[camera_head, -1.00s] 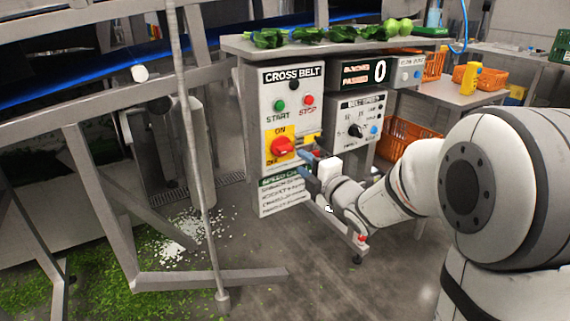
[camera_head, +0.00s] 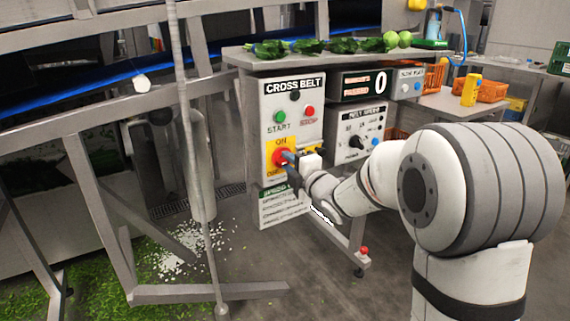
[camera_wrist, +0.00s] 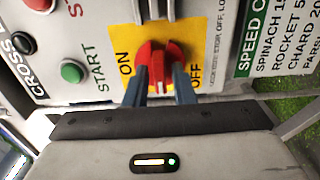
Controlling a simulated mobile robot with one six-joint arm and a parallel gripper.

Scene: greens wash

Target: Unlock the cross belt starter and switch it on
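The cross belt starter is a grey panel (camera_head: 308,112) with a green START button (camera_head: 279,117) and a red STOP button. Its red rotary knob (camera_wrist: 160,62) sits on a yellow plate (camera_wrist: 120,45) marked ON and OFF. My gripper (camera_wrist: 160,92) faces the knob, its two blue fingers apart at either side of the knob's near end. I cannot tell whether they touch it. In the wrist view grey metal bars (camera_wrist: 140,10) show just above the knob, possibly a lock's shackle. In the head view my gripper (camera_head: 290,168) hides part of the knob.
A second control box (camera_head: 358,132) and a counter display (camera_head: 364,84) stand right of the panel. Leafy greens (camera_head: 310,46) lie on the shelf above.

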